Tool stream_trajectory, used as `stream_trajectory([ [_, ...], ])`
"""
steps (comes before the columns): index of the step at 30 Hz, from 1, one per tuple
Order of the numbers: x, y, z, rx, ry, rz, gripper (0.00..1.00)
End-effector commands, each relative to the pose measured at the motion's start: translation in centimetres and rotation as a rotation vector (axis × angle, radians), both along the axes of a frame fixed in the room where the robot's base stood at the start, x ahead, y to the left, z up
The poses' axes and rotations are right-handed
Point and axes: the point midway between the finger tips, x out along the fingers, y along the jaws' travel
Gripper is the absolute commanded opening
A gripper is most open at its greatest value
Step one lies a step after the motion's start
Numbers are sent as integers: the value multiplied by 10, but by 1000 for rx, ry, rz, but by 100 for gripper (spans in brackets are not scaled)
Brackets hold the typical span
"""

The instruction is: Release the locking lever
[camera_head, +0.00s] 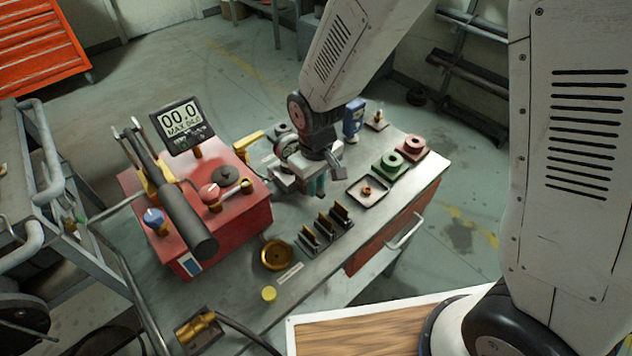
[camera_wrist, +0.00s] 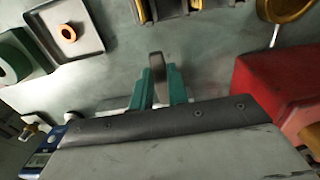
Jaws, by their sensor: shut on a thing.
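My gripper (camera_head: 319,187) points down over the grey bench, in front of a pale metal fitting (camera_head: 287,163). In the wrist view, its green fingers (camera_wrist: 159,84) are shut on a narrow dark grey piece (camera_wrist: 156,62) that sticks out between the tips. I cannot tell whether this piece is the locking lever. A yellow handle (camera_head: 248,140) stands behind the red box, left of my gripper and apart from it. My wrist and gripper body hide part of the fitting in the head view.
A red box (camera_head: 230,222) with a gauge display (camera_head: 181,123) stands left. In front are a brass ring (camera_head: 276,255) and a rack of dark blocks (camera_head: 325,232). A tray (camera_head: 368,201) with a small copper ring, and green (camera_head: 390,164) and red (camera_head: 412,147) blocks, stand right.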

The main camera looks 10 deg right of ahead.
Motion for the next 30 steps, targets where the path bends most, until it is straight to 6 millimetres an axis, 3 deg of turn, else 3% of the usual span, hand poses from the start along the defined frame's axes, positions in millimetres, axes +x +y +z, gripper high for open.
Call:
stream_trajectory([
  [1,1,0,0,0,-1,1,22],
  [3,1,0,0,0,-1,0,38],
  [13,1,0,4,0,-2,0,38],
  [24,2,0,62,2,-5,0,38],
  [30,1,0,77,0,-2,-1,38],
])
